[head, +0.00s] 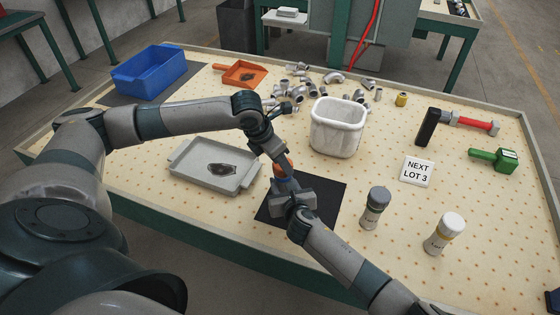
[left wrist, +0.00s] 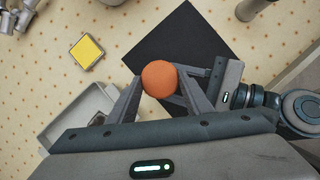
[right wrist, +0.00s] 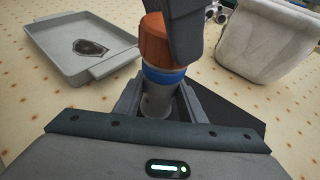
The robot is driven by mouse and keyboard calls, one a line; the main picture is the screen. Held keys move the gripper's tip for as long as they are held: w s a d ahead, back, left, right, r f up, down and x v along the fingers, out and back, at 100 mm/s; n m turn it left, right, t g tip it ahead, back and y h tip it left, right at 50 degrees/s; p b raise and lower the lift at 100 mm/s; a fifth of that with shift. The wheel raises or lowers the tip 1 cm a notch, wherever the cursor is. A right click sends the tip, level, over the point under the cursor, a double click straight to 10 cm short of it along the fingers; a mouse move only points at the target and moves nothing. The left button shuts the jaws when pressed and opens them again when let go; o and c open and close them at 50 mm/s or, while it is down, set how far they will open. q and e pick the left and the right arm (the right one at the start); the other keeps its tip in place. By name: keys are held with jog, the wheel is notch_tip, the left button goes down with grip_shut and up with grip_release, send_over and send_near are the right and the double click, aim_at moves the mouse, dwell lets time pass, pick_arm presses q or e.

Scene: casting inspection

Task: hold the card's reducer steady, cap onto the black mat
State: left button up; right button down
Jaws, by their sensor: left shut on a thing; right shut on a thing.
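The reducer (right wrist: 157,104) is a grey fitting with a blue band, upright in the right wrist view. An orange cap (left wrist: 159,78) sits on its top; it also shows in the head view (head: 281,161). My left gripper (left wrist: 157,86) is shut on the cap from above. My right gripper (right wrist: 158,100) is shut on the grey body below the blue band. The black mat (head: 325,205) lies under and beside my grippers, partly hidden by them. The reducer's lower end is hidden, so I cannot tell whether it touches anything. A white card (head: 416,170) reads "NEXT LOT 3".
A grey tray (head: 190,160) with a dark patch lies left of the mat. A white bin (head: 338,128) stands behind it. A yellow-topped square (left wrist: 87,51) lies near the tray. Loose metal fittings (head: 333,78) lie at the back.

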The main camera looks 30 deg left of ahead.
jog(key=c, duration=1)
grip_release()
jog(key=shift+c, duration=0.2)
jog(key=shift+s+d, duration=0.1)
jog(key=shift+d, duration=0.05)
jog(key=shift+v, duration=0.75)
jog(key=shift+x, duration=0.9)
